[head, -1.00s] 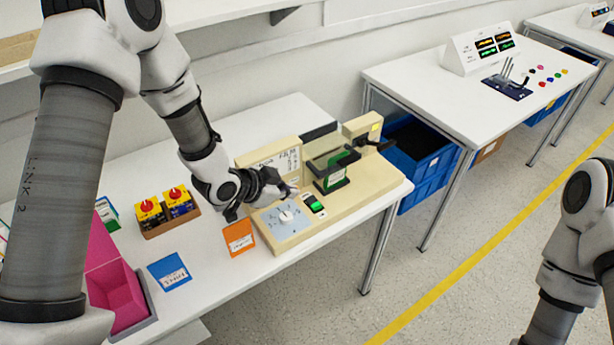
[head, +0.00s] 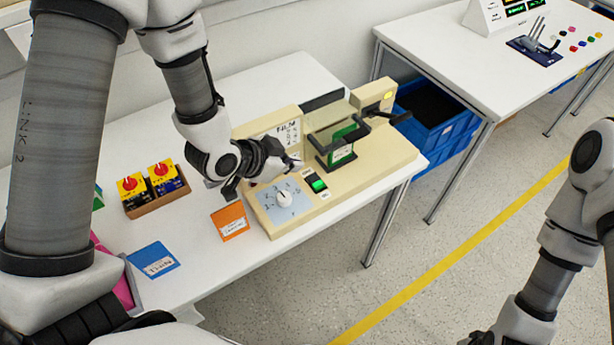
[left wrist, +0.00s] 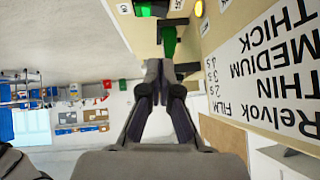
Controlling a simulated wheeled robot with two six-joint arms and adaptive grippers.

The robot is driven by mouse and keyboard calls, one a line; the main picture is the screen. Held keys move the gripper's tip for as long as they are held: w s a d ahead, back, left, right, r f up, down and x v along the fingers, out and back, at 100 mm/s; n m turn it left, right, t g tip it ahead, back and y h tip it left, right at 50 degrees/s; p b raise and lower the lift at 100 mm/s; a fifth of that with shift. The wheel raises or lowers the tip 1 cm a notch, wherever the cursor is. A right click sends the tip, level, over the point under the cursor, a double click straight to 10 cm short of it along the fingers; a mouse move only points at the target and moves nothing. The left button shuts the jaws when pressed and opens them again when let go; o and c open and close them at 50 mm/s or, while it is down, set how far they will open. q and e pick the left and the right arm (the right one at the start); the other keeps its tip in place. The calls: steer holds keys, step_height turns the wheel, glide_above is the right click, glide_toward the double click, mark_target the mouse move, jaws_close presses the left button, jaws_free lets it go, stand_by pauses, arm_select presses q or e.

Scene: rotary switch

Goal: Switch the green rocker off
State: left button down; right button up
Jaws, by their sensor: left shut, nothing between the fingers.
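The green rocker (head: 318,185) sits in a black housing on the front of the beige machine (head: 390,165), beside a white rotary knob (head: 284,198) on a pale dial plate. My left gripper (head: 298,164) is shut and empty, just above and behind the rocker, apart from it as far as I can tell. In the left wrist view its closed fingers (left wrist: 157,75) point toward a green part of the machine, with the printed panel (left wrist: 275,75) at right.
A black clamp frame with a green label (head: 340,146) stands right of the gripper. An orange card (head: 230,221) and a blue card (head: 153,261) lie left of the machine, near a box of yellow-and-red items (head: 150,190). A blue crate (head: 440,125) stands beyond the table.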

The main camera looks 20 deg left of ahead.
mark_target(316, 176)
arm_select(q)
steer(key=p+x, duration=0.1)
steer(key=x, duration=0.4)
steer(key=shift+w+d+f, duration=0.15)
steer(key=shift+d, duration=0.1)
steer(key=f, duration=0.2)
steer(key=f+p, duration=0.1)
steer(key=shift+w+a+f, duration=0.15)
steer(key=shift+w+f, duration=0.25)
steer(key=shift+f, duration=0.3)
